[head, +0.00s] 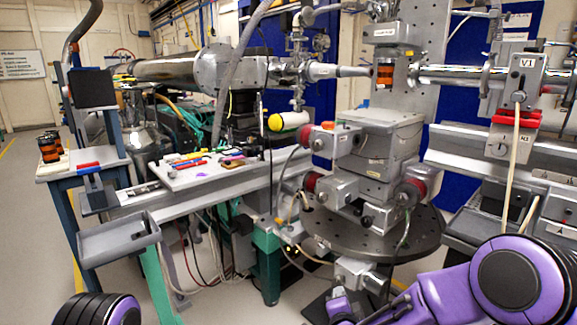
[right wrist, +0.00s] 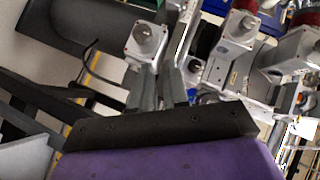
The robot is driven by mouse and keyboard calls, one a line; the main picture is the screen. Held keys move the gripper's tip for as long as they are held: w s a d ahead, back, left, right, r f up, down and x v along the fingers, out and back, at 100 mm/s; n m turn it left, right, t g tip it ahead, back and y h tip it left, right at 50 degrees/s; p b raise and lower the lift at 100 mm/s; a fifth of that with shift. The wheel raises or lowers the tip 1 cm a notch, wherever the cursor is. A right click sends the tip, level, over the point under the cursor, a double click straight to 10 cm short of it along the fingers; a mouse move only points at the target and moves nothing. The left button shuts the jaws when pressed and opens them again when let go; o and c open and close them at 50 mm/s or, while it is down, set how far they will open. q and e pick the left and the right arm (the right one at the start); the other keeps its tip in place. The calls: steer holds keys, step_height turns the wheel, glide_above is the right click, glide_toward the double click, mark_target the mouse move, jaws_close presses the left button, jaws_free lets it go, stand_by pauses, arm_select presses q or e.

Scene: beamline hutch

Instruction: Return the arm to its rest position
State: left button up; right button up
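My right arm (head: 460,295) is purple and reaches in at the lower right of the head view. Its gripper end is low, near the bottom edge, in front of the round breadboard table, and is partly cut off. In the right wrist view the two grey fingers of the right gripper (right wrist: 158,88) stand close together at the middle of the dark palm, with nothing seen held between them. Of my left arm only a dark rounded link (head: 97,310) shows at the bottom left; the left gripper is out of view.
The round breadboard table (head: 425,238) carries a motor stage stack (head: 372,165) close beyond my right arm. A grey tray (head: 120,236) and a white board (head: 185,177) with small tools are left. A side table (head: 62,172) holds striped cylinders. Floor is open far left.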

steer(key=s+d+f+n+g, duration=0.2)
steer(key=s+d+f+g, duration=0.15)
steer(key=s+f, duration=0.45)
steer(key=s+d+f+n+g, duration=0.25)
steer(key=s+d+f, duration=0.2)
steer(key=s, duration=0.55)
steer(key=s+d+f+n+g, duration=0.2)
steer(key=s+d+f+n, duration=0.1)
steer(key=s+f, duration=0.5)
steer(key=s+d+g+h+p, duration=0.1)
steer(key=s+d+g, duration=0.15)
steer(key=s, duration=0.45)
steer(key=s+d+g+p, duration=0.1)
steer(key=s+d, duration=0.3)
steer(key=s, duration=0.3)
step_height(320, 180, up, 11)
steer(key=p, duration=1.1)
steer(key=shift+w+a, duration=0.15)
steer(key=shift+a, duration=0.15)
steer(key=shift+n+t, duration=0.25)
